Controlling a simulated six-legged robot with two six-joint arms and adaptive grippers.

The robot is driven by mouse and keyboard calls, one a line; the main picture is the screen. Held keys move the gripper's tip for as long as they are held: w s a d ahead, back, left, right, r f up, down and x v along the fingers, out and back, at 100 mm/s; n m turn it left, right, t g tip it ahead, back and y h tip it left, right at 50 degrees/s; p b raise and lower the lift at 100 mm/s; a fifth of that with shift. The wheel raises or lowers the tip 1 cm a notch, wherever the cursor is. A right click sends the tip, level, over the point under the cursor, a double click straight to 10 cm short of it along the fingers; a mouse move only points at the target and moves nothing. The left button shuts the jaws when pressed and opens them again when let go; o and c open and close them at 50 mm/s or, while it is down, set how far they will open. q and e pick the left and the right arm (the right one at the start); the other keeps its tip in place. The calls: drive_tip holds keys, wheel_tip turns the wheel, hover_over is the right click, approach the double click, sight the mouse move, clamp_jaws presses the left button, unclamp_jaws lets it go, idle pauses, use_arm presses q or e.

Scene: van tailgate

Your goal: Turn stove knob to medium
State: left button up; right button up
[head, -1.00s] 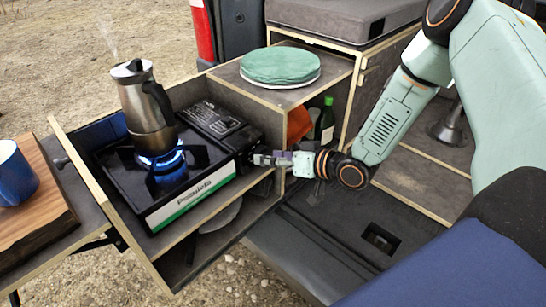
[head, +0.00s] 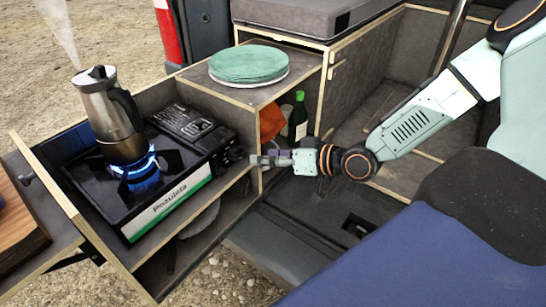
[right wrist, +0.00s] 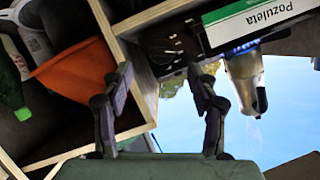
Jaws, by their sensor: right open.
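The black camping stove (head: 75,178) sits in the pull-out drawer, its burner lit with a blue flame (head: 135,172) under a metal moka pot (head: 112,118). Its knob (head: 236,154) is on the short end facing my right gripper (head: 256,160). The right gripper is open and empty, with its fingertips close to that end. In the right wrist view the stove's dark control end (right wrist: 168,45) lies just beyond the two spread fingers (right wrist: 160,75), apart from them. The knob's exact setting is too small to read. My left gripper is not in view.
Green plates (head: 248,64) lie on the cabinet beside the stove. An orange item (head: 270,122) and a green bottle (head: 298,118) stand in the compartment below, near my right gripper. The wooden drawer wall (head: 85,232) runs along the left. The van floor in front is mostly clear.

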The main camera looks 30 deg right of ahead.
drive_tip(key=shift+s+d+r, duration=0.1)
drive_tip(key=shift+s+r, duration=0.15)
drive_tip(key=shift+s, duration=0.3)
idle(0.4)
drive_tip(key=s+a+f+m+g+h, duration=0.3)
drive_tip(key=s+a+f+m+g, duration=0.2)
drive_tip(key=s+f, duration=0.45)
drive_tip(key=s+a+f+n+g+h, duration=0.1)
drive_tip(key=s+f+n+g, duration=0.1)
drive_tip(key=s, duration=0.7)
drive_tip(key=s+a+f+n+g+h, duration=0.1)
drive_tip(key=s+f+g, duration=0.4)
drive_tip(key=s, duration=0.5)
wheel_tip(320, 180, down, 3)
drive_tip(key=shift+s+r+n+h, duration=0.25)
drive_tip(key=shift+n+h, duration=0.25)
drive_tip(key=shift+h, duration=0.2)
